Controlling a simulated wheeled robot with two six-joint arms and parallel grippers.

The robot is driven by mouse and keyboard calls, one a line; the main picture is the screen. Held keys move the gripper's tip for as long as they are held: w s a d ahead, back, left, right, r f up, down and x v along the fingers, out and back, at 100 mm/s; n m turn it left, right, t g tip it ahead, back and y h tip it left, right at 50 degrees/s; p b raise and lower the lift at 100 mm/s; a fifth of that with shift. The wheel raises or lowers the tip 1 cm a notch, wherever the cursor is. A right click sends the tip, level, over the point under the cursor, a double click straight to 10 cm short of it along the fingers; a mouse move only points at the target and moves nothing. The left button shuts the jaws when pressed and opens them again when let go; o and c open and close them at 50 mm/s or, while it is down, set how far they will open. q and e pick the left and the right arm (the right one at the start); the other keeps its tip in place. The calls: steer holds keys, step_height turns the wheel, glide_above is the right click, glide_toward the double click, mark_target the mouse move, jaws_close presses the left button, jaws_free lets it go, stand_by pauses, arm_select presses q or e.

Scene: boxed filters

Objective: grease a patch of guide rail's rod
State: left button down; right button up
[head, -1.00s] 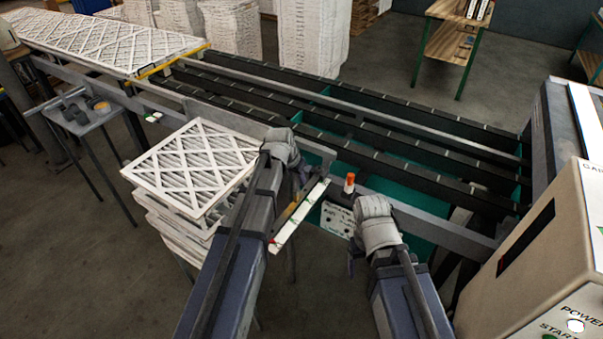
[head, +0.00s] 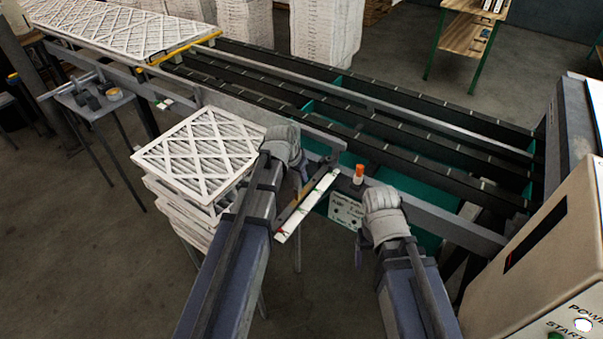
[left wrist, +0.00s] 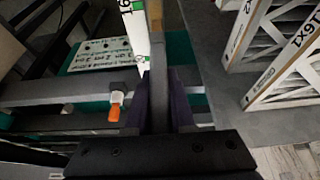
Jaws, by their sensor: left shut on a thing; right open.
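My left gripper (left wrist: 162,108) is shut on a narrow grey bar (left wrist: 156,65) with a brownish upper part; I cannot tell what tool it is. In the head view my left gripper (head: 305,172) is mostly hidden by its wrist, beside the conveyor's front edge. A white strip with coloured marks (head: 308,206) lies alongside the bar and also shows in the left wrist view (left wrist: 138,35). A grey metal rail (head: 440,218) runs along the conveyor's front.
A stack of white-framed filters (head: 195,155) stands left of my left arm. A small side table (head: 95,105) holds tools at far left. A white lettered plate (head: 346,211) hangs below the bottle. A beige machine cabinet (head: 540,250) stands at right. The dark conveyor lanes look clear.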

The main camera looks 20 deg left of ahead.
mark_target(296, 188)
arm_select(q)
steer(key=shift+s+a, duration=0.3)
steer(key=shift+s, duration=0.7)
steer(key=shift+s+a, duration=0.3)
steer(key=shift+s, duration=0.65)
steer(key=shift+r, duration=0.1)
steer(key=w+d, duration=0.2)
steer(key=w, duration=0.5)
steer(key=shift+w+d, duration=0.3)
steer(key=shift+w, duration=0.05)
steer(key=shift+w, duration=0.15)
steer(key=w, duration=0.1)
steer(key=w+d, duration=0.1)
steer(key=w, duration=0.1)
steer(key=shift+w+d, duration=0.1)
steer(key=shift+w, duration=0.2)
step_height(296, 188, up, 6)
steer(key=p, duration=0.6)
